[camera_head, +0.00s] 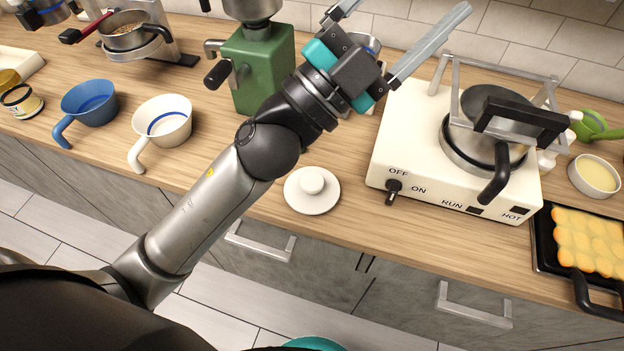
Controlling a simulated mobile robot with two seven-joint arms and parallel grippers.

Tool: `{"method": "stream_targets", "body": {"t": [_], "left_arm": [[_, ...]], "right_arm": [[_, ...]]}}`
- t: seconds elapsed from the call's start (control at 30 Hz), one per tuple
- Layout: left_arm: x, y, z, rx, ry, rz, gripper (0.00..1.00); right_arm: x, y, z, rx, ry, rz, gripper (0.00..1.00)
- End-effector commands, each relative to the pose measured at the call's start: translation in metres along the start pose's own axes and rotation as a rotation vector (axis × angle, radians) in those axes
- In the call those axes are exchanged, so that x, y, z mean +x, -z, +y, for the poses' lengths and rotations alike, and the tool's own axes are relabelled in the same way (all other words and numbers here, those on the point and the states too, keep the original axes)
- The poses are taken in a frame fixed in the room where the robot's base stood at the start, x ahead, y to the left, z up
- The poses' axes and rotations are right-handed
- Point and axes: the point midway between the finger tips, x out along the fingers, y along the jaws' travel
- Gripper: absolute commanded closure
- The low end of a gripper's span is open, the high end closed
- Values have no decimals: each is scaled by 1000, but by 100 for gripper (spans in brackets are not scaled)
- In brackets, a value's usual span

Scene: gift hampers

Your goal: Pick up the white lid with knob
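The white lid with a round knob (312,190) lies on the wooden counter near its front edge, knob up. It sits left of the white stove and below my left forearm in the picture. My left gripper (410,8) is beyond the lid, toward the back wall and up to the right. Its two grey fingers are spread wide, with nothing seen between them. The gripper is clear of the lid, which is fully in view. My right gripper is not visible.
A white stove (385,160) with a pot (460,150) stands right of the lid. A green machine (262,65) stands behind my arm. A white cup (163,118) and a blue cup (90,100) are at left. A black tray (541,240) of yellow pieces is at far right.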

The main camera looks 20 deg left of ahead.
Motion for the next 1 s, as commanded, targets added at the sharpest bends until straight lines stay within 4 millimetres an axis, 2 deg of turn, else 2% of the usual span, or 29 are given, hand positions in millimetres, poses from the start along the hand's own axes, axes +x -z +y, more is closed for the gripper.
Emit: {"method": "stream_targets", "body": {"t": [0.03,0.1,0.2,0.33,0.43,0.57,0.7,0.83,0.9,1.0], "left_arm": [[6,21,9,51,-55,110,16],[8,47,26,118,-144,251,16],[1,75,56,215,-295,436,16],[-21,91,99,346,-527,633,16],[-46,86,129,451,-734,749,16],[-83,57,156,591,-1030,840,16],[-123,6,162,738,-1377,852,16],[-154,-49,143,865,-1701,773,16],[-167,-76,125,921,-1857,702,16],[-180,-103,98,977,-2032,594,16]], "right_arm": [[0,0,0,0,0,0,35],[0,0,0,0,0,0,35],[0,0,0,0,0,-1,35],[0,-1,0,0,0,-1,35],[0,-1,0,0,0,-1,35],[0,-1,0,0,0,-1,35],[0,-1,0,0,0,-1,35],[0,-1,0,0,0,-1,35],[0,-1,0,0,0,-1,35],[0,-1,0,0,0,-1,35]]}}
